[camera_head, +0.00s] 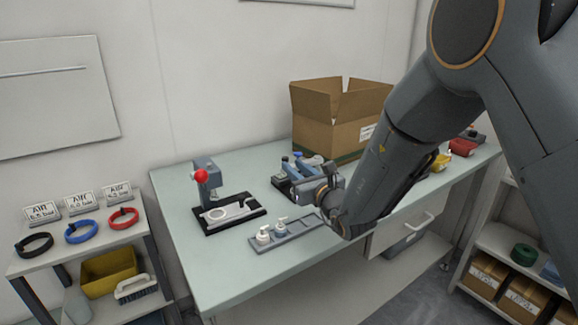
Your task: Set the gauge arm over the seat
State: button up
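A black base plate (226,224) lies on the table in front of a grey press with a red ball knob (201,176). A pale, flat arm-like piece with a ring at its left end (240,212) lies on the plate; it looks like the gauge arm. I cannot make out the seat clearly; it may be under or beside the ring. My gripper (310,189) is to the right of the plate, apart from it, low over the table. Its fingers are small and blend with dark and blue items behind, so I cannot tell whether it is open or holds anything.
Red and yellow items lie at the table's right end. The table's front left (215,275) is clear.

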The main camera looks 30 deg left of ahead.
jog(key=shift+v, duration=1.5)
